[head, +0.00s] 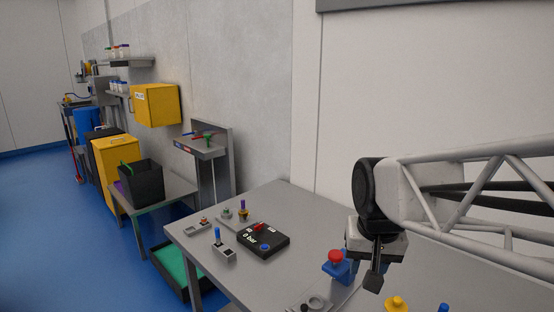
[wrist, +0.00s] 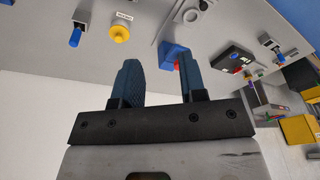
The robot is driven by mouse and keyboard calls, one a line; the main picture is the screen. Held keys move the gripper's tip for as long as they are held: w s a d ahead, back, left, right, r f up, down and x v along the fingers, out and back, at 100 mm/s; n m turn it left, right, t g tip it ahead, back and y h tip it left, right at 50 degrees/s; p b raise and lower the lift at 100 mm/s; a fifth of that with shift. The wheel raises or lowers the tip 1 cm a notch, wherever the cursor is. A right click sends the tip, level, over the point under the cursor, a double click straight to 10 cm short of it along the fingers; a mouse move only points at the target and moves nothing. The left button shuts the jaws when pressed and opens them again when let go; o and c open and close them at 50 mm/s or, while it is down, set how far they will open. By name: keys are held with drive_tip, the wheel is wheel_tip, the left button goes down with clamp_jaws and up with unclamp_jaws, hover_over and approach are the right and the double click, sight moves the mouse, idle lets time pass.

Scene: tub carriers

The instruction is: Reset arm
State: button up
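My gripper (head: 374,264) hangs from the end of my arm at the right of the head view, above the right part of the grey table (head: 200,247). In the wrist view, my gripper (wrist: 158,66) shows two dark blue fingers standing apart with a clear gap between them. The gripper is open, and I see nothing held. A blue block with a red button (head: 337,265) stands on the table just left of the gripper in the head view. In the wrist view the blue block (wrist: 172,50) shows beyond the fingers, partly hidden by the right one.
A black box with a display (head: 262,240) and several small switches sit on the table. A yellow knob (head: 396,304) is near the front edge. The wall (head: 400,80) rises behind the table. A black bin (head: 142,183) and a yellow cabinet (head: 115,165) stand at the left.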

drive_tip(key=s+d+f+n, duration=0.1)
drive_tip(key=s+f, duration=0.2)
drive_tip(key=s, duration=0.8)
drive_tip(key=shift+d+f+n, duration=0.3)
drive_tip(key=shift+d+f, duration=0.05)
drive_tip(key=shift+d, duration=0.05)
